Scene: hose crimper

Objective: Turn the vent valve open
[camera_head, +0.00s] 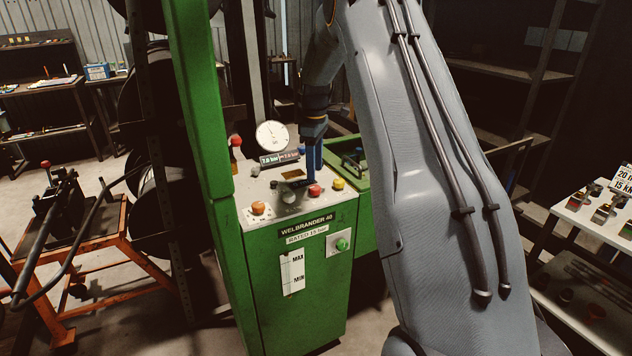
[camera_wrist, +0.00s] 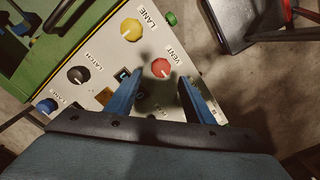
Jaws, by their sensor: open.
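The vent valve is a round red knob (camera_wrist: 161,68) labelled VENT on the light panel top in the wrist view. In the head view a red knob (camera_head: 314,190) shows near the panel's front edge, just below my gripper. My gripper (camera_wrist: 160,78) is open, with its two blue fingers pointing down at the panel. In the wrist view the red knob appears between the fingertips. I cannot tell whether the fingers have reached its height or touch it. My gripper's blue fingers (camera_head: 314,158) also show in the head view, partly overlapping the panel.
A yellow LANE knob (camera_wrist: 132,29), a black LATCH knob (camera_wrist: 78,74) and a blue knob (camera_wrist: 47,105) share the panel. The green cabinet (camera_head: 290,290) carries a pressure gauge (camera_head: 272,134). A green post (camera_head: 200,100) stands left of my arm.

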